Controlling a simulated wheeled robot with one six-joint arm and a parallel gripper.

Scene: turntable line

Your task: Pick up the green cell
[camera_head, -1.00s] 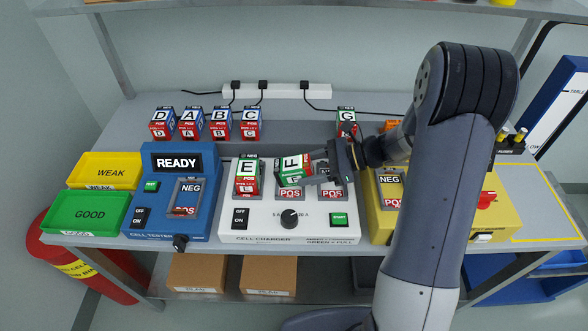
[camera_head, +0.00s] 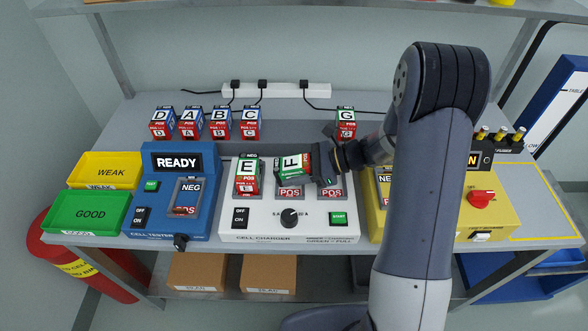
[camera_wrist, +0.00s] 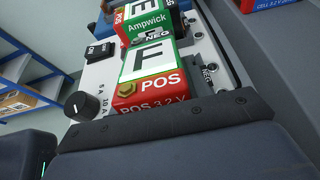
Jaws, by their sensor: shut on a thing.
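The green cell marked F (camera_head: 291,163), with green, white and red faces, is at the middle bay of the white cell charger (camera_head: 258,219). It is tilted, and the bay's POS label shows below it; I cannot tell whether it touches the bay. My gripper (camera_head: 322,162) is shut on its right end. In the wrist view, cell F (camera_wrist: 148,62) points its red POS end with a brass terminal toward my gripper (camera_wrist: 165,122). Cell E (camera_head: 246,177), also partly green, stands in the charger's left bay. The right bay is empty.
Cells D, A, B and C (camera_head: 250,123) stand in a row behind; cell G (camera_head: 346,121) stands behind my gripper. The blue tester (camera_head: 160,218) reads READY. Green (camera_head: 88,227) and yellow (camera_head: 80,180) trays are left. A yellow device (camera_head: 488,215) is right, partly behind my arm.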

